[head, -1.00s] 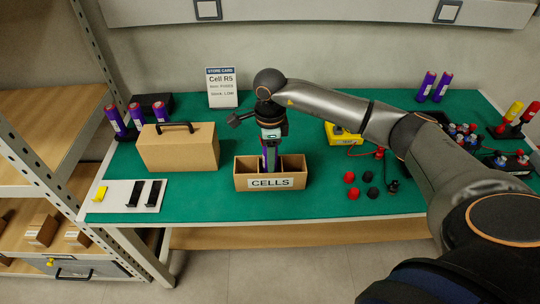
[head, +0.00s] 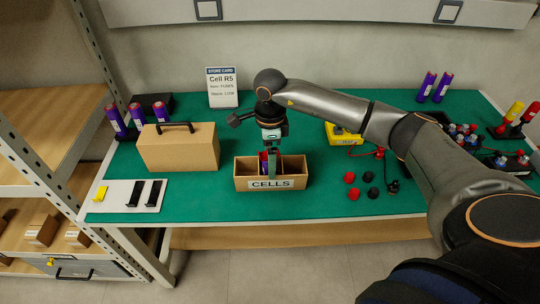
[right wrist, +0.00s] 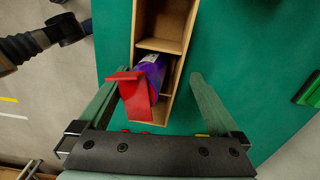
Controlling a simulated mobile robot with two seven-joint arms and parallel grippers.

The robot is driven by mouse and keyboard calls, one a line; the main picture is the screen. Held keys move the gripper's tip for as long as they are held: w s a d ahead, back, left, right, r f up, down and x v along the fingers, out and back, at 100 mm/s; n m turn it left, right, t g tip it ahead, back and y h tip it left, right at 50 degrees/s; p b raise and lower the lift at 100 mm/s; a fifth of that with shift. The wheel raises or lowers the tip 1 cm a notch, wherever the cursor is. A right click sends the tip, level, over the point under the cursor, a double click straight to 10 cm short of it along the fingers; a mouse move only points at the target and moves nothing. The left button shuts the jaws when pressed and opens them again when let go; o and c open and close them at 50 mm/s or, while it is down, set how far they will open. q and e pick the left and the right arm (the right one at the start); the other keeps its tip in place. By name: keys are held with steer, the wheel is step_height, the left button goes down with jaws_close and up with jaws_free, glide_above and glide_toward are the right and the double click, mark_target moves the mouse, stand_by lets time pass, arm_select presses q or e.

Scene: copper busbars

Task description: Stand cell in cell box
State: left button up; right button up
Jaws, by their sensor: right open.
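A purple cell with a red top (right wrist: 138,92) is in the cardboard cell box (right wrist: 141,20) in the right wrist view. It looks tilted there; I cannot tell whether it touches the bottom. In the head view the cell (head: 264,162) shows partly behind my fingers, inside the box labelled CELLS (head: 240,182). My right gripper (head: 273,170) is over the box, its arm coming from the right. In the right wrist view the right gripper (right wrist: 158,98) is open, one finger on each side of the cell and apart from it. My left gripper is not in view.
A closed brown case (head: 178,150) stands left of the box, near several purple cells (head: 116,121). A white plate with black and yellow pieces (head: 118,196) lies front left. Red and black caps (head: 353,193) lie right of the box. A store card (head: 222,90) stands behind.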

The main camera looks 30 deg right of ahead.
steer(key=shift+s+f, duration=0.1)
steer(key=shift+f, duration=0.05)
stand_by(0.3)
steer(key=shift+r, duration=0.85)
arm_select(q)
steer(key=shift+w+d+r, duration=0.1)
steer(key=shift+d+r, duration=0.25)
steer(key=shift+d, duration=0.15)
arm_select(e)
step_height(320, 180, up, 11)
